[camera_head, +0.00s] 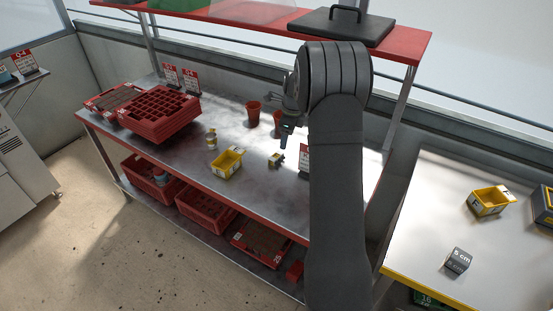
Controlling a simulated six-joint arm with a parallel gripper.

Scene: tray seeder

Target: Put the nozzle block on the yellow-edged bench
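A small pale-yellow and dark block (276,160), which looks like the nozzle block, sits on the red-edged metal bench (190,165). My gripper (286,142) points down just above and slightly right of this block, apparently apart from it. The fingers are dark and too small to show whether they are open. My arm hides part of the bench on the right. The yellow-edged bench (420,225) stands at the right with a bright grey top.
On the yellow-edged bench are a yellow bin (490,201), a grey cube marked 5 cm (458,260) and a dark box (543,205); its near left is clear. Another yellow bin (227,163), a small yellow bottle-like item (212,139) and red pots (253,113) stand near the block.

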